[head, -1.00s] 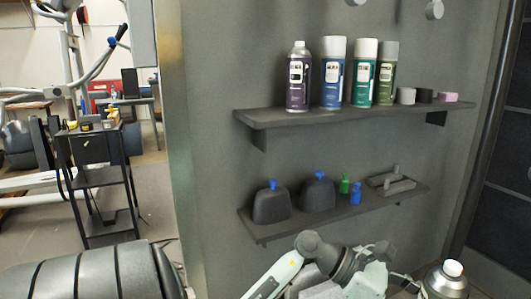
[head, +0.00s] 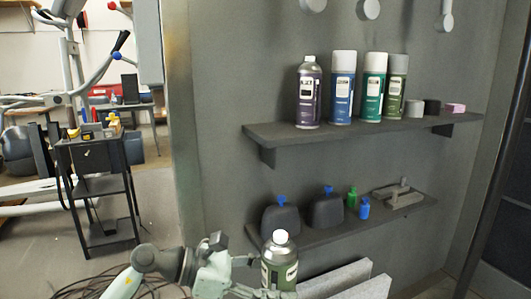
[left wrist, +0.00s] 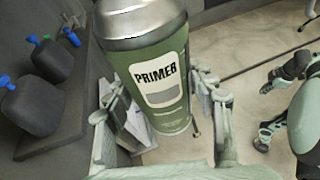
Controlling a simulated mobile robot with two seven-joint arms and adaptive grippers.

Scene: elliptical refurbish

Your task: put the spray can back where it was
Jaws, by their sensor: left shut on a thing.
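A green spray can (head: 279,272) with a white cap is held upright by my left gripper (head: 262,279). In the left wrist view the can (left wrist: 152,82) shows a label reading PRIMER and a silver shoulder; its cap is out of frame. The fingers of my left gripper (left wrist: 165,118) close on its lower body from both sides. In the head view it is in front of and below the lower shelf (head: 310,233). The upper shelf (head: 360,131) carries a purple can (head: 309,95), a blue can (head: 341,90), a teal can (head: 374,90) and an olive can (head: 397,85).
Right of the cans stand a grey cup (head: 414,109), a black cup (head: 432,106) and a pink block (head: 455,107). The lower shelf holds dark containers (head: 327,210) and small bottles (head: 352,197). Pegs (head: 368,9) stick out above. A black trolley (head: 97,185) stands left.

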